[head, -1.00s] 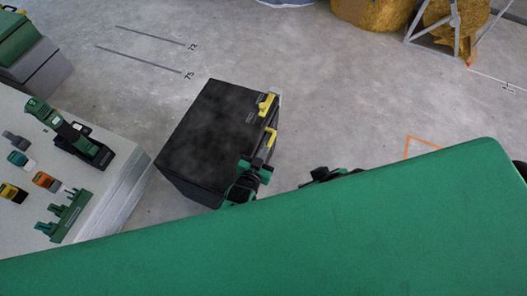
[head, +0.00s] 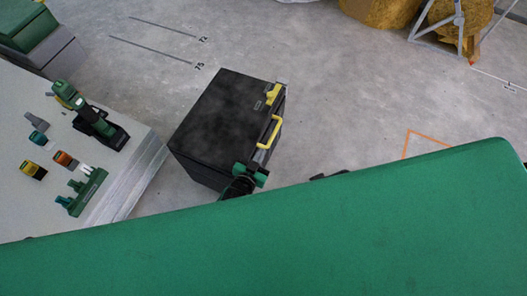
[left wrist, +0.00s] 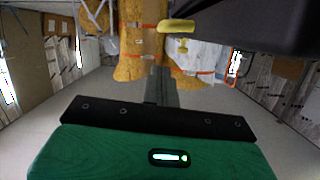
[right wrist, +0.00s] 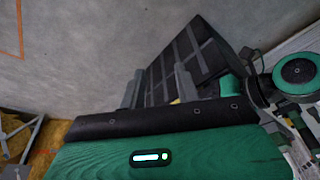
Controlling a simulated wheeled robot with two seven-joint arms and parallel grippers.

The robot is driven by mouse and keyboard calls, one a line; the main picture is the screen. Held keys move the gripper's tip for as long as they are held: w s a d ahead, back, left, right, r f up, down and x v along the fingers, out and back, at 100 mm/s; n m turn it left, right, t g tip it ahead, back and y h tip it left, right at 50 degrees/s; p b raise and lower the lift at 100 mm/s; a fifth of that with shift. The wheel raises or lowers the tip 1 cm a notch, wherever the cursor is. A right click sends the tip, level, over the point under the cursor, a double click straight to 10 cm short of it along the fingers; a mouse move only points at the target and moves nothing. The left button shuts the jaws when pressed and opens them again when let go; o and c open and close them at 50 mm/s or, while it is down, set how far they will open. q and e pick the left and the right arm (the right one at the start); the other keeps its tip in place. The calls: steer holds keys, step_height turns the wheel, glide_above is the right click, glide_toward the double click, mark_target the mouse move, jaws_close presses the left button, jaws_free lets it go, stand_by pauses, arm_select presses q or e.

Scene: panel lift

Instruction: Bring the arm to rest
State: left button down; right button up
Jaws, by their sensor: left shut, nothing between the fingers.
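My left gripper (head: 257,169) is shut and empty in the head view, close to the near right corner of a black case (head: 222,118). The case has a yellow handle (head: 268,131) and a yellow latch on its right side. In the left wrist view the shut fingers (left wrist: 162,86) point forward with nothing between them, and a yellow handle (left wrist: 177,27) under a dark body shows above them. My right gripper (right wrist: 157,85) has its fingers apart, with a dark gridded face (right wrist: 190,55) beyond them. Whether they touch it cannot be told.
A grey bench (head: 120,185) at left holds a green drill-like tool (head: 92,112) and several small coloured items. Green and grey boxes (head: 30,30) stand behind it. Golden wrapped shapes (head: 378,10) and a grey frame stand far right. Open concrete floor (head: 340,90) lies beyond the case.

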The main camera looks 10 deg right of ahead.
arm_select(q)
steer(key=shift+s+a+r, duration=0.1)
steer(key=shift+s+a, duration=0.1)
steer(key=shift+s, duration=0.1)
arm_select(e)
steer(key=shift+s+a+f, duration=0.1)
steer(key=shift+s+f, duration=0.1)
steer(key=shift+f, duration=0.2)
